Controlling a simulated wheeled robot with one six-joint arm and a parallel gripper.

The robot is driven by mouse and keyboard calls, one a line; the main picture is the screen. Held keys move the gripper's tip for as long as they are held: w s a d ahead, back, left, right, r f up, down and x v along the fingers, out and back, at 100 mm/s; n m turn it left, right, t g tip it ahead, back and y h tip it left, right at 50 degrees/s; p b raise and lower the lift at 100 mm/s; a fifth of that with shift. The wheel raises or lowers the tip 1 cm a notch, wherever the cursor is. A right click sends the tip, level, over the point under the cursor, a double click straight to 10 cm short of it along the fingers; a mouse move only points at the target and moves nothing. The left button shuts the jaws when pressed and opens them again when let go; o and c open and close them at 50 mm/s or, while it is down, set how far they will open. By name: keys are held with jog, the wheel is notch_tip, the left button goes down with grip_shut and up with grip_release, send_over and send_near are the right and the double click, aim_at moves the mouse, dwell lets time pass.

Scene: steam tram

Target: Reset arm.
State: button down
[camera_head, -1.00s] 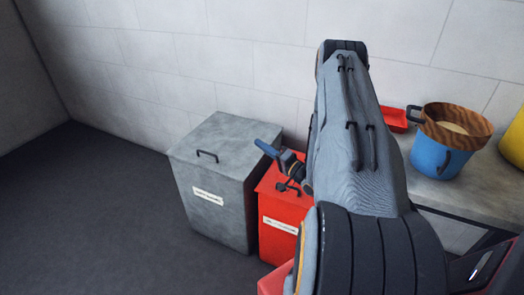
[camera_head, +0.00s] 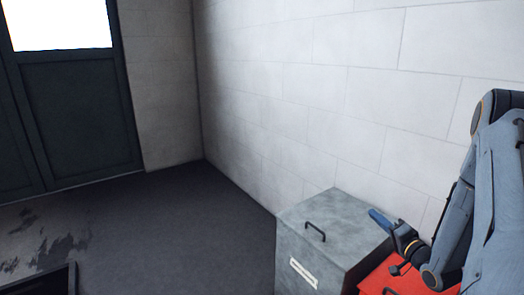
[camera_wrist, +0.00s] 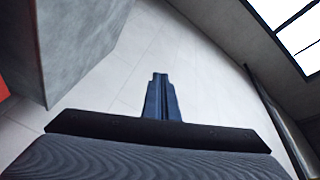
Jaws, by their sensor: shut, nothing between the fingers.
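My gripper (camera_head: 381,220) is at the right of the head view, its blue fingers pointing left over the grey metal bin (camera_head: 345,225). In the wrist view my gripper (camera_wrist: 160,78) shows its two blue fingers pressed together with nothing between them. My arm fills the right edge of the head view, folded and upright. I cannot tell whether the fingers touch the bin; they appear just above or in front of its lid.
A red bin (camera_head: 412,275) stands right of the grey bin, partly hidden by my arm. A pale block wall (camera_head: 330,95) runs behind them. A dark door (camera_head: 78,115) with a bright window is at the left. The dark floor (camera_head: 190,230) in the middle is clear.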

jog(key=s+a+r+n+g+h, duration=0.25)
jog(key=a+n+g+h, duration=0.2)
jog(key=a+g, duration=0.4)
jog(key=s+a+r+n+g, duration=0.1)
jog(key=s+a+r+g, duration=0.1)
jog(key=s+a, duration=0.3)
jog(key=s+a+r+n+g, duration=0.2)
jog(key=s+a+g, duration=0.2)
jog(key=s, duration=0.9)
jog(key=s+a+r+n+g, duration=0.2)
jog(key=s+a, duration=0.4)
jog(key=s, duration=0.3)
jog(key=shift+s+a+g, duration=0.25)
jog(key=shift+a+g, duration=0.15)
jog(key=shift+g, duration=0.05)
jog(key=shift+r+n+y, duration=0.1)
jog(key=shift+n+y, duration=0.15)
